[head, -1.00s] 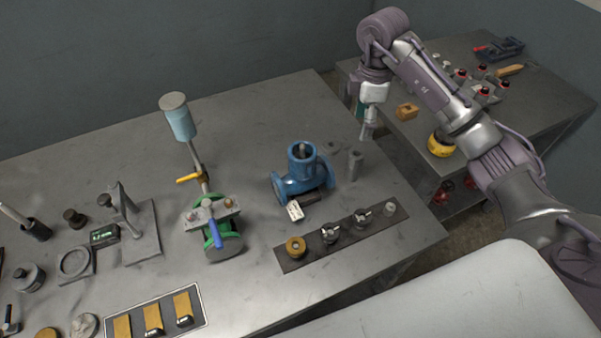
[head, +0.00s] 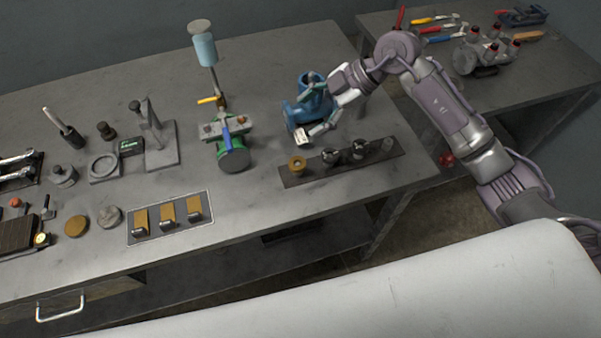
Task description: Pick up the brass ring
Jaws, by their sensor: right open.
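A brass ring (head: 297,164) sits at the left end of a dark flat strip (head: 345,164) on the workbench. My right gripper (head: 316,134) is open, above and a little to the right of the ring, apart from it, in front of the blue valve body (head: 308,98). A small white tag (head: 301,136) shows beside its fingertips. Part of the valve body is hidden behind my right arm. My left gripper is not in view.
Dark fittings with silvery tops (head: 358,150) stand on the same strip, right of the ring. A green-flanged valve (head: 233,155) stands to the left. A tray with brass-coloured blocks (head: 170,217) lies nearer the front edge. The bench between tray and strip is clear.

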